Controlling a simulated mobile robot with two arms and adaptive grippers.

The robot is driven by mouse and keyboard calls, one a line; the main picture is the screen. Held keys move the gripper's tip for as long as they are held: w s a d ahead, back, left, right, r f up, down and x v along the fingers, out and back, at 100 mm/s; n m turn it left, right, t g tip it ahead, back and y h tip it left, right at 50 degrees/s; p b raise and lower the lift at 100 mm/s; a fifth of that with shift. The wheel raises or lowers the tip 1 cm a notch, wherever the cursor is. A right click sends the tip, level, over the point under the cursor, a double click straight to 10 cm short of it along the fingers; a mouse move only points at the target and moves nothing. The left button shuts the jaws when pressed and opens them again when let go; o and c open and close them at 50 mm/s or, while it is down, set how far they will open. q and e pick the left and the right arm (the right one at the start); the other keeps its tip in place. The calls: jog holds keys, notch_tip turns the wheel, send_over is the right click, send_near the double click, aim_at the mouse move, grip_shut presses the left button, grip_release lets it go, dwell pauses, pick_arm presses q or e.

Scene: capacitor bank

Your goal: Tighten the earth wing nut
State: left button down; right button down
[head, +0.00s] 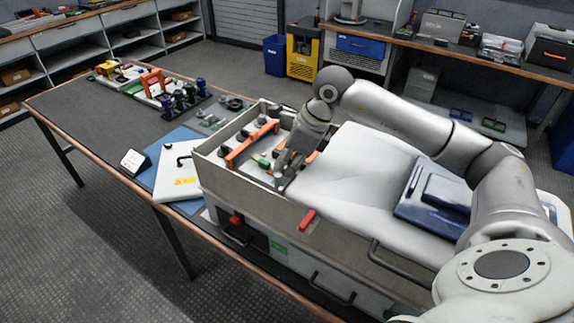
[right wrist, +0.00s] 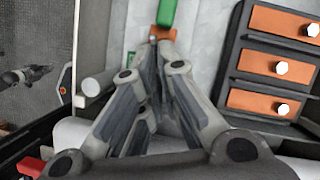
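My right gripper (head: 282,180) points down into the open grey capacitor enclosure (head: 245,195), near its front wall. In the right wrist view its fingertips (right wrist: 159,50) come close together, just short of an orange-copper piece (right wrist: 163,34) with a green part (right wrist: 167,12) beyond it. The green part also shows beside the fingers in the head view (head: 263,161). I cannot make out the earth wing nut; the fingertips hide the spot between them. Whether they grip anything is unclear. My left gripper is out of view.
Orange bars (head: 248,143) cross the enclosure, and orange blocks with pale bolts (right wrist: 273,61) stand right of the fingers. A white cover (head: 180,172) with a yellow label lies left of the enclosure. A small dark-framed display (head: 134,161) and several tools occupy the table.

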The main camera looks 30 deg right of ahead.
jog(key=shift+w+r, duration=0.15)
jog(key=shift+r, duration=0.15)
jog(key=c, duration=2)
grip_release()
jog(key=shift+o, duration=0.3)
jog(key=shift+f, duration=0.1)
jog(key=v, duration=1.2)
